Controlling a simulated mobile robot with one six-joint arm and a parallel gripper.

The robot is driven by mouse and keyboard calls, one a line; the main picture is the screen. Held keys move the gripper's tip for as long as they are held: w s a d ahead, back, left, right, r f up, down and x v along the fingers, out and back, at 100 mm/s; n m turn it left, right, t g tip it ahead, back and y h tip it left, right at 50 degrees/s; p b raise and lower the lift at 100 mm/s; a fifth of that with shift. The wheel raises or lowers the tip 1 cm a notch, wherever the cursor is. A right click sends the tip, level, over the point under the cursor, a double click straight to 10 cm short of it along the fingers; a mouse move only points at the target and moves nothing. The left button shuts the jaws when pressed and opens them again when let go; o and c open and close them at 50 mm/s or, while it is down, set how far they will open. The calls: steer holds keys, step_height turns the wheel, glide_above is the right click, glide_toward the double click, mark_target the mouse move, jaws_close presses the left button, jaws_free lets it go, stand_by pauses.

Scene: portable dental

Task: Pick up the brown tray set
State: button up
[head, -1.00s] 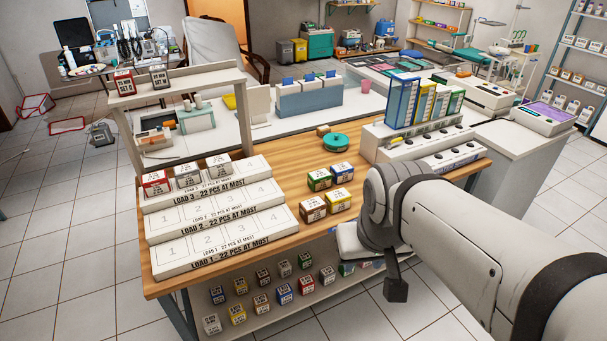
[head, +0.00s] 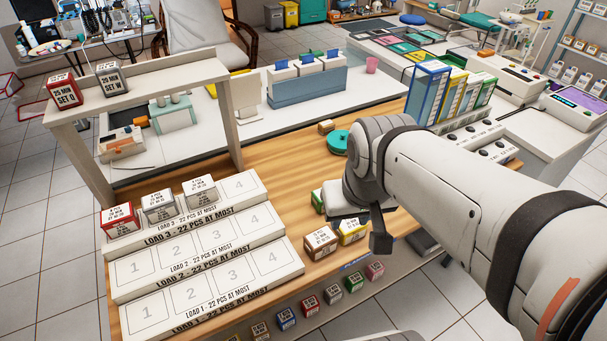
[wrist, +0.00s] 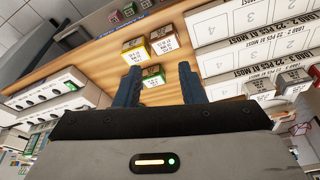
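The brown tray set (head: 320,242) is a small brown box with a white printed label, standing upright on the wooden table just right of the stepped load racks. In the wrist view the brown box (wrist: 163,40) lies beyond the fingertips, toward the right finger. My gripper (wrist: 160,68) is open, its two dark fingers apart with nothing held between them. In the head view my wrist hangs over the table, above and to the right of the brown box and apart from it; only one dark finger shows clearly there.
A yellow box (head: 353,231) stands close beside the brown one. A green box (head: 317,201) behind is partly hidden by my arm. The load racks (head: 200,262) bear several boxes on the top step. A teal round item (head: 338,142) lies behind. Blue and yellow binders (head: 428,92) stand right.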

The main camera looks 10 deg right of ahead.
steer(key=shift+o, duration=0.2)
steer(key=shift+o, duration=0.8)
steer(key=shift+w, duration=0.1)
steer(key=o, duration=0.6)
steer(key=w+f+m+b, duration=0.1)
steer(key=w+f+m, duration=0.1)
steer(key=f, duration=0.1)
steer(key=w+f+m+g+b, duration=0.1)
steer(key=w+f+m, duration=0.1)
steer(key=w+f, duration=0.1)
steer(key=w+f+m+b, duration=0.1)
steer(key=w+f+m, duration=0.2)
steer(key=shift+a+g+b, duration=0.35)
steer(key=shift+g+b, duration=0.05)
steer(key=shift+o, duration=0.2)
steer(key=m+g+b, duration=0.1)
steer(key=m+b, duration=0.1)
steer(key=m, duration=0.5)
glide_above(321, 237)
step_height(321, 237, down, 10)
steer(key=shift+r, duration=0.25)
steer(key=shift+f, duration=0.4)
steer(key=shift+w+f, duration=0.1)
steer(key=shift+f, duration=3.55)
